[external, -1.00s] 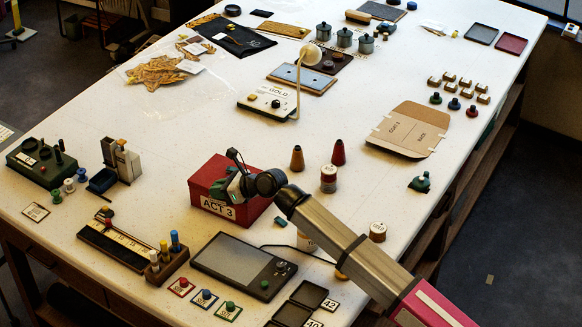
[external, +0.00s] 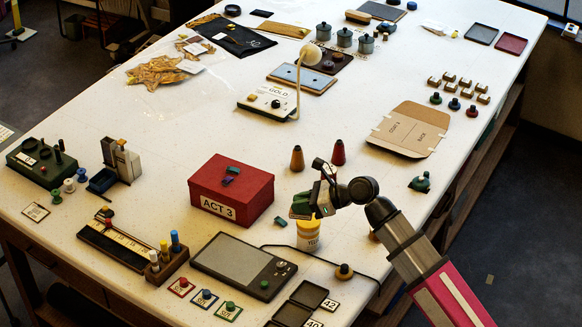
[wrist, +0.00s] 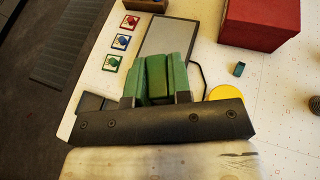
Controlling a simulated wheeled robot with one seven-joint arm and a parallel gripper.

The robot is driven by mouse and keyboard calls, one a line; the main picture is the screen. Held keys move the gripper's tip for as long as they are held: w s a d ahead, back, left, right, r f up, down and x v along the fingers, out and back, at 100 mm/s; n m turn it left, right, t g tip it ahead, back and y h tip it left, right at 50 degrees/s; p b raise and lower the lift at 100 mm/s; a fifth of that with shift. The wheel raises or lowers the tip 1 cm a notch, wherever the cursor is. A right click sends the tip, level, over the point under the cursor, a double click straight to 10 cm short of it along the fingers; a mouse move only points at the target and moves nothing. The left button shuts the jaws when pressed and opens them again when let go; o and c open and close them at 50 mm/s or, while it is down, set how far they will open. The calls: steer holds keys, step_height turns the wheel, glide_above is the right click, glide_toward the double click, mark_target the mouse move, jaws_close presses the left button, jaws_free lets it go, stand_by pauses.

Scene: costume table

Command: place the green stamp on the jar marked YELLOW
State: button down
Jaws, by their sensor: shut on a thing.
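My gripper (external: 305,204) is shut on a green block, which I take for the green stamp (wrist: 165,78); the fingers look green too, so its edges are hard to tell apart. The jar marked YELLOW (external: 309,240) stands upright on the white table, its label partly readable. My gripper is above this jar in the external view, partly covering its top. In the wrist view the jar's yellow lid (wrist: 226,93) lies right of the held block, partly hidden by the gripper body.
A red ACT 3 box (external: 225,197) with small blocks on its lid stands left of my gripper. A small teal block (external: 280,221) lies between box and jar. A tablet (external: 235,262) and black cable lie in front.

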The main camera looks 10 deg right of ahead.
steer(key=w+d+f, duration=0.1)
steer(key=w+f, duration=0.1)
steer(key=w, duration=0.1)
steer(key=w+d+f, duration=0.2)
steer(key=w, duration=0.1)
steer(key=w+d+f, duration=0.1)
steer(key=w+f, duration=0.1)
steer(key=w, duration=0.1)
steer(key=shift+w+d+f, duration=0.1)
steer(key=shift+w+d, duration=0.1)
steer(key=shift+d, duration=0.05)
steer(key=shift+f, duration=2)
steer(key=shift+f, duration=0.1)
steer(key=c, duration=1.1)
jaws_free()
steer(key=shift+o, duration=0.2)
steer(key=v, duration=1.2)
steer(key=shift+s, duration=0.1)
